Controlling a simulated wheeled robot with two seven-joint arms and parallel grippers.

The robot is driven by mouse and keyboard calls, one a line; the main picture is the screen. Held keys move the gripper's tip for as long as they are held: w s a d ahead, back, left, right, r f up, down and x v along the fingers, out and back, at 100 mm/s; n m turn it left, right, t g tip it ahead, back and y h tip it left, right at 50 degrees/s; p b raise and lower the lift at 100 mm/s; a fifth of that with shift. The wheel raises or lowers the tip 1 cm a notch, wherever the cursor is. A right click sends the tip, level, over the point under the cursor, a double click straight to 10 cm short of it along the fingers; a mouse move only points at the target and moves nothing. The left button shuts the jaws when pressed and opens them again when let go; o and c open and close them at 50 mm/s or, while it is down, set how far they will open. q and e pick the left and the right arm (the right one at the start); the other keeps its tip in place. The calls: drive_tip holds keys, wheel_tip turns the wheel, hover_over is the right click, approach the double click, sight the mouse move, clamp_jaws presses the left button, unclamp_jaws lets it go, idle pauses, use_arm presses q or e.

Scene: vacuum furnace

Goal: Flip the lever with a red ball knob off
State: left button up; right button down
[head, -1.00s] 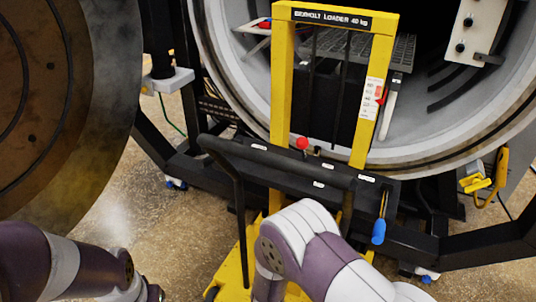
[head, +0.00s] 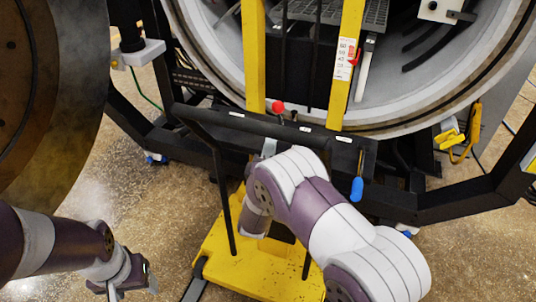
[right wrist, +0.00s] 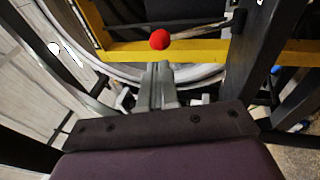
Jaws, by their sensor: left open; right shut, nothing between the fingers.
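The red ball knob (head: 278,107) stands on the dark crossbar panel at the front of the yellow loader. It also shows in the right wrist view (right wrist: 159,39), just beyond my fingertips. Its lever stem is mostly hidden. My right gripper (head: 269,146) is at the loader's handle bar, just below and left of the knob in the head view. Its fingers (right wrist: 159,68) are shut and empty, pointing toward the knob. I cannot tell whether they touch the lever. My left gripper (head: 128,287) is open and empty at the lower left, over the floor.
The yellow loader (head: 255,60) stands before the round furnace opening (head: 400,122). Its black handle bar (head: 240,123) crosses close to my right gripper. A blue-handled tool (head: 357,188) hangs at right. The round furnace door (head: 60,110) fills the left.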

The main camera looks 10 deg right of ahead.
sight(277, 112)
drive_tip(key=x, duration=0.8)
use_arm(q)
drive_tip(key=shift+f, duration=0.1)
use_arm(e)
drive_tip(key=shift+w, duration=0.1)
